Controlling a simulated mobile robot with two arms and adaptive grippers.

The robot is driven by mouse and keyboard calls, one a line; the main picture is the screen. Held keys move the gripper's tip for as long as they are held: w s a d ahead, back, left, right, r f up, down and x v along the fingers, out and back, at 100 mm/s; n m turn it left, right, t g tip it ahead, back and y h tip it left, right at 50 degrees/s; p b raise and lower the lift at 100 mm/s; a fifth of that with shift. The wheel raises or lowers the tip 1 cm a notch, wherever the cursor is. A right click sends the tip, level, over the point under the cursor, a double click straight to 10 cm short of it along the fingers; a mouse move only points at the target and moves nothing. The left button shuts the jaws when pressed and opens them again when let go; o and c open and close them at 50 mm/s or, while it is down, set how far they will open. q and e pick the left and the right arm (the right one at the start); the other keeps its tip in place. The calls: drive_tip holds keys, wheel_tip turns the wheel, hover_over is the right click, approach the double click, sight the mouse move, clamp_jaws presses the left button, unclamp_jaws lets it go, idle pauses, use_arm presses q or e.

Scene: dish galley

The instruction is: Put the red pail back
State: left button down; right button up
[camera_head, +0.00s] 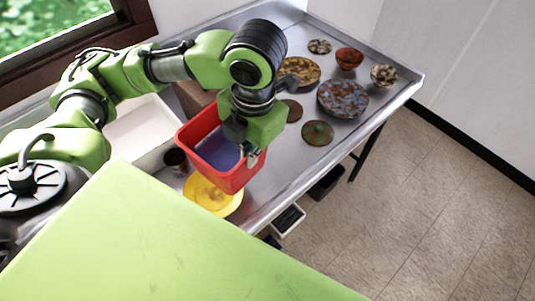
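The red pail (236,178) is in the middle of the head view, a red box-shaped container with a bluish inside. It is upright or nearly so, above the near part of the metal table, and overlaps the yellow plate in the picture. My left gripper (248,157) comes down from above at the pail's right rim and appears shut on it. The fingertips are partly hidden against the rim. I cannot tell for sure how far the pail's bottom is above the table. My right gripper is not in view.
The metal table (345,152) holds a yellow plate (208,199), a dark cup (176,160), a white bin (138,133) and several patterned plates and bowls, including a blue-brown plate (342,98) and a red bowl (349,58). Dark and white containers sit below the table's edge. Floor at right is clear.

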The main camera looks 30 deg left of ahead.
use_arm(q)
drive_tip(key=shift+a+r+m, duration=0.1)
drive_tip(key=shift+r+m, duration=0.05)
drive_tip(key=shift+m, duration=0.65)
drive_tip(key=shift+w, duration=0.25)
drive_tip(key=w+d+f+p, duration=0.2)
drive_tip(key=w+f+p, duration=0.4)
drive_tip(key=w+f, duration=0.7)
drive_tip(key=shift+w+p, duration=0.25)
drive_tip(key=shift+p, duration=0.05)
drive_tip(key=c, duration=2.4)
unclamp_jaws()
drive_tip(key=shift+s+f, duration=0.1)
drive_tip(key=shift+f, duration=0.1)
drive_tip(key=shift+c, duration=0.2)
drive_tip(key=shift+o, duration=0.8)
drive_tip(key=shift+s+r, duration=0.1)
